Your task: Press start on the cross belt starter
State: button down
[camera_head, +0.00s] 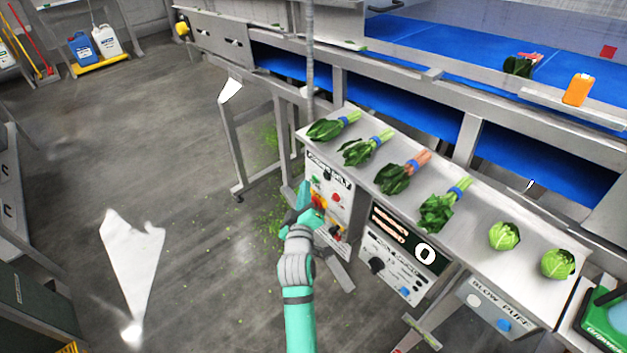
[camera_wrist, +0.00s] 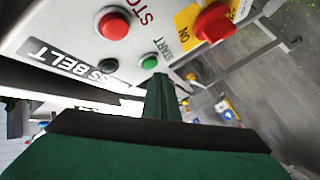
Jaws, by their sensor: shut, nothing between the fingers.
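The cross belt starter (camera_head: 341,182) is a pale panel on the front of the bench in the head view, partly hidden by my arm. In the wrist view its face shows a green START button (camera_wrist: 149,61), a red STOP button (camera_wrist: 114,25) and a dark round button or lamp (camera_wrist: 107,65). A large red knob (camera_wrist: 213,22) sits on a yellow plate labelled ON. My gripper (camera_wrist: 161,80) is shut and empty. Its tip appears just below the START button in the wrist view; I cannot tell whether it touches. In the head view my gripper (camera_head: 304,191) is beside the panel's left edge.
Leafy bunches (camera_head: 400,178) and cabbages (camera_head: 504,235) lie on the bench above the panel. Another control panel (camera_head: 393,270) is to the right. A blue conveyor belt (camera_head: 430,40) runs behind. The floor (camera_head: 190,160) to the left is mostly clear, with leaf scraps near the bench.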

jog(key=shift+d, duration=0.1)
jog(key=shift+w+d, duration=0.25)
